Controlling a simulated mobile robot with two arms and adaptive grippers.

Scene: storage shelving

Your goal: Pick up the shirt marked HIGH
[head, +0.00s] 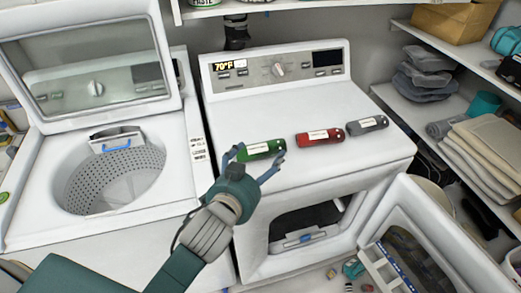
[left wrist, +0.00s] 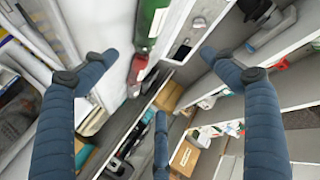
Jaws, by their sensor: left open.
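Three small roll-shaped items with white labels lie in a row on the dryer top: a green one (head: 262,149), a red one (head: 319,138) and a grey one (head: 367,126). The label writing is too small to read, so I cannot tell which is marked HIGH. My left gripper (head: 259,156) is open at the near side of the green item, its fingers spread towards the item's two ends. In the left wrist view, the green item (left wrist: 151,20) and the red item (left wrist: 138,68) show beyond the spread blue fingers. My right gripper is out of view.
The white dryer (head: 300,100) has its door (head: 430,235) hanging open at lower right. An open top-load washer (head: 115,170) stands at left. Shelves at right hold folded grey cloths (head: 425,75) and beige towels (head: 490,145). The dryer top behind the items is clear.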

